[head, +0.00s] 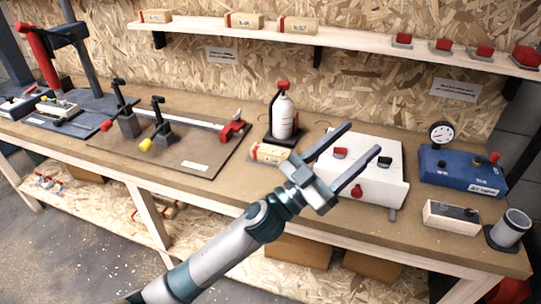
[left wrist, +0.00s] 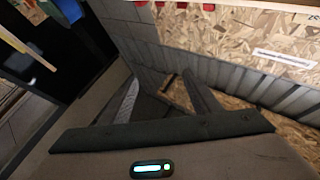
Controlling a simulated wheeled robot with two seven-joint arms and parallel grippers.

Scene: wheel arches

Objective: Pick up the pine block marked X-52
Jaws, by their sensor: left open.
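Three pine blocks with red end bands stand on the wall shelf: a left one (head: 155,16), a middle one (head: 246,21) and a right one (head: 302,26). Another pine block (head: 270,153) lies on the bench in front of a white bottle. Their dark markings are too small to read surely, so I cannot tell which is X-52. My left gripper (head: 365,136) is open and empty, in front of the white box and right of the bench block. Its fingers (left wrist: 165,97) also show in the left wrist view, with nothing between them. My right gripper is out of view.
The bottle (head: 284,115), white box (head: 385,172), blue gauge box (head: 463,165) and grey cup (head: 510,228) stand on the bench (head: 225,180). A brown board with clamps (head: 170,160) lies left. The shelf (head: 350,38) overhangs the back; red-topped items sit at its right.

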